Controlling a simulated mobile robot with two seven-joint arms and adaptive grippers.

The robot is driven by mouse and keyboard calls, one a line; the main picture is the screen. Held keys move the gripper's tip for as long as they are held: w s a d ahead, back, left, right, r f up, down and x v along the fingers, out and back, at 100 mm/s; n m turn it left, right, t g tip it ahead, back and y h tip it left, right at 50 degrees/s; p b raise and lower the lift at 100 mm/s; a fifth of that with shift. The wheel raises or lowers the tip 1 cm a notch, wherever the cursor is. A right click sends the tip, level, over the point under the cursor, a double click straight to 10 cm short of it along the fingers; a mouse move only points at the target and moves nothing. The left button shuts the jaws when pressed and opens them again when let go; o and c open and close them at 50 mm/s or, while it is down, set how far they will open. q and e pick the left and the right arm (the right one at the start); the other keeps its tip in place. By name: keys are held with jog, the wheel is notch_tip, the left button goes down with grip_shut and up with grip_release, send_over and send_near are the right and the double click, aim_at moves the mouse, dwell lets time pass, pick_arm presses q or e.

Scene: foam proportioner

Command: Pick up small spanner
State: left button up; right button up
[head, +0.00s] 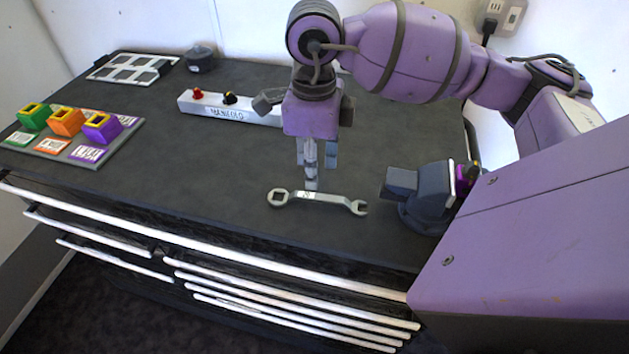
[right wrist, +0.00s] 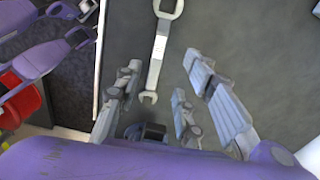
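The small spanner (head: 335,199) is a silver-grey tool lying flat on the dark worktop near its front edge, in the head view. My right gripper (head: 311,183) points down over the spanner's middle, with its fingertips close to the handle. In the right wrist view the fingers of this gripper (right wrist: 163,75) stand apart, and the spanner (right wrist: 158,50) shows in the gap between them, running lengthwise up the picture. I cannot tell whether a finger touches it. My left gripper is not clearly seen in either view.
A dark vise (head: 430,193) stands right of the spanner. A white box with red and black knobs (head: 228,109) lies behind. A grey board (head: 80,153) with green, orange and purple holders is at the left. A dark pot (head: 200,59) and a framed tray (head: 132,68) are at the back.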

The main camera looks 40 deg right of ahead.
aim_at(317, 196)
jog(key=shift+f, duration=0.35)
jog(key=shift+s+a+f, duration=0.1)
jog(key=shift+s+f, duration=0.15)
jog(key=shift+f, duration=0.4)
jog(key=shift+s+a+f, duration=0.1)
jog(key=shift+s+f, duration=0.15)
jog(key=shift+f, duration=0.35)
jog(key=f, duration=0.2)
jog(key=f+p, duration=0.1)
jog(key=shift+w+d+f, duration=0.15)
jog(key=shift+d+f, duration=0.1)
jog(key=shift+f, duration=0.4)
pick_arm(q)
jog(key=shift+s+a+r, duration=0.1)
jog(key=shift+s+r, duration=0.2)
jog(key=shift+s, duration=0.1)
pick_arm(e)
jog(key=shift+c, duration=0.4)
grip_shut()
pick_arm(q)
jog(key=shift+a, duration=0.1)
